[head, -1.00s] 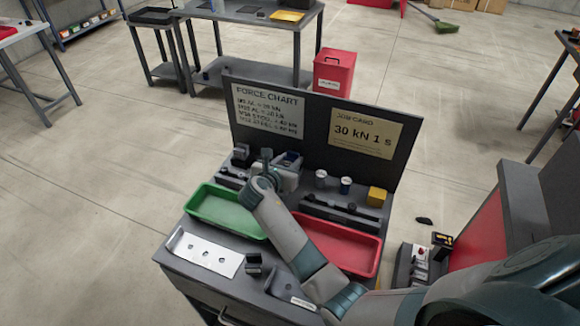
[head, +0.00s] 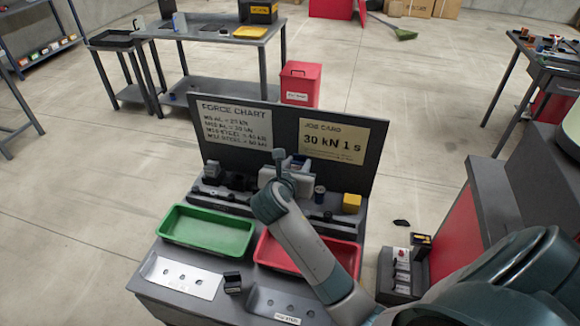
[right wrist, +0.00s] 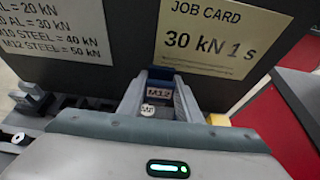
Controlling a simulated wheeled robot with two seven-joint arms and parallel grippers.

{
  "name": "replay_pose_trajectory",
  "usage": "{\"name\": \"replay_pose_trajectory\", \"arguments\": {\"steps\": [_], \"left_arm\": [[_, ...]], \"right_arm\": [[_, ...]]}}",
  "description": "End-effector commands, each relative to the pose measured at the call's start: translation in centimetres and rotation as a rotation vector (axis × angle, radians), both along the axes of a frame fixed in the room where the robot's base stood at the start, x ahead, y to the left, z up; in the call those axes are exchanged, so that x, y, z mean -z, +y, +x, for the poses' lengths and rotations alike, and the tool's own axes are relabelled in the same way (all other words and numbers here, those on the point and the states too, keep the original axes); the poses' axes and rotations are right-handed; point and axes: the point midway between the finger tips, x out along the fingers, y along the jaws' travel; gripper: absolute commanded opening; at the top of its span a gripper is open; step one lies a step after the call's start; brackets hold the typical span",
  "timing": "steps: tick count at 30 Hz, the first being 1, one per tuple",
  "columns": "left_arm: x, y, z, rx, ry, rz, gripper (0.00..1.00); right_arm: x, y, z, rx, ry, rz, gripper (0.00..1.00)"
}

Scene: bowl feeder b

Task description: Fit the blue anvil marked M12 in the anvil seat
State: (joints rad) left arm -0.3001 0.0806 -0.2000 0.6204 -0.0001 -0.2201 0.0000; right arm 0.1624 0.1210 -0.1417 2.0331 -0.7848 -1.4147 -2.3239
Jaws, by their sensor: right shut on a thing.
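My right gripper (head: 286,178) is shut on the blue anvil (right wrist: 159,83), above the back part of the bench. In the right wrist view the anvil sits between the two fingers (right wrist: 160,98), with a grey M12 label towards the camera. In the head view only a little blue shows behind the gripper. A pale round top with a partly readable mark (right wrist: 148,110) shows below the anvil. I cannot make out the anvil seat for sure; the arm and gripper hide part of the bench. My left gripper is not in view.
A green tray (head: 207,208) and a red tray (head: 350,247) lie in front. A dark blue cylinder (head: 319,194) and a yellow block (head: 352,203) stand right of the gripper. The upright board with the force chart (head: 232,122) and job card (head: 334,139) closes off the back.

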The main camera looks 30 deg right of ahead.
Motion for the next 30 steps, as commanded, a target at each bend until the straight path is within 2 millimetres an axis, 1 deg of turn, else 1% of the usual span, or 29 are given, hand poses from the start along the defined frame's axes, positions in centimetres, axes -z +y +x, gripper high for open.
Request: {"name": "replay_pose_trajectory", "arguments": {"steps": [15,20,23,26,29,30], "left_arm": [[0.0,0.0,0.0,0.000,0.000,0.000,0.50],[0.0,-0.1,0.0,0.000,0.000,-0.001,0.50],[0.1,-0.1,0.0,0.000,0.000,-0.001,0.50],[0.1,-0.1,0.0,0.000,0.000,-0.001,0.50],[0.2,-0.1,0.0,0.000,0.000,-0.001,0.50],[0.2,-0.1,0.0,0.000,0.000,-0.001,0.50]], "right_arm": [[-0.1,0.0,0.0,-0.001,-0.001,0.000,0.00],[-0.5,0.3,0.1,-0.021,-0.003,-0.001,0.00],[-1.3,1.1,0.4,-0.062,-0.005,-0.003,0.00],[-2.4,2.6,0.6,-0.132,-0.004,-0.006,0.00],[-3.6,4.8,0.7,-0.234,-0.005,-0.006,0.00],[-4.0,5.8,0.6,-0.280,-0.005,-0.007,0.00]]}}
